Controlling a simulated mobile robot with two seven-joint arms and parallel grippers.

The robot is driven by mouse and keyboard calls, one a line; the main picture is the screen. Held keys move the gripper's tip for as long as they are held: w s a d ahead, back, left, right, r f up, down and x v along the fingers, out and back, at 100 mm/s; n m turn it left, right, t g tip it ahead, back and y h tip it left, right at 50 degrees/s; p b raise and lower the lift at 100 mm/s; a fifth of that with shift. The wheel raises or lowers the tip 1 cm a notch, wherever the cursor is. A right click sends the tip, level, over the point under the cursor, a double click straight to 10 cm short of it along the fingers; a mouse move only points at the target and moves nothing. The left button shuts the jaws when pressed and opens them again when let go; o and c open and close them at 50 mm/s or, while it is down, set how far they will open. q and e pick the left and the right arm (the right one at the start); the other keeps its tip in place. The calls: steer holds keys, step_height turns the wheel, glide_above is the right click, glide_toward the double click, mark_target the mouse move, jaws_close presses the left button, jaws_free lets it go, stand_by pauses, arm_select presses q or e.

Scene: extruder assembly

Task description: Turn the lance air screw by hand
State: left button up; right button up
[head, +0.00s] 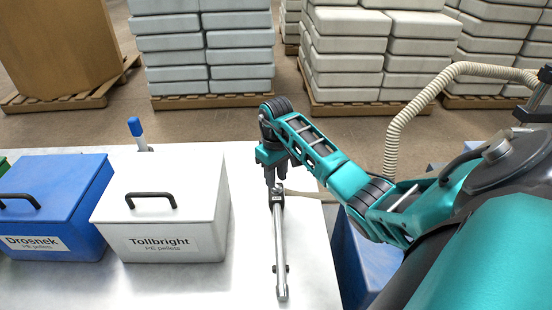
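The lance (280,245) is a slim metallic tube lying on the white table. It runs from a dark block (277,200) at its far end towards the front edge, with small dark knobs on its sides near the front end. My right gripper (275,184) points down at the far end of the lance, right above or touching the dark block. The air screw cannot be made out there; the fingers and block cover that spot. I cannot tell whether the fingers are closed on anything. My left gripper is not in view.
A ribbed cream hose (398,130) hangs behind my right arm. Table is clear between white bin and lance.

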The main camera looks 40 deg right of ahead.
steer(key=shift+f, duration=0.1)
steer(key=shift+f+b, duration=0.5)
steer(key=shift+f, duration=0.4)
jaws_close()
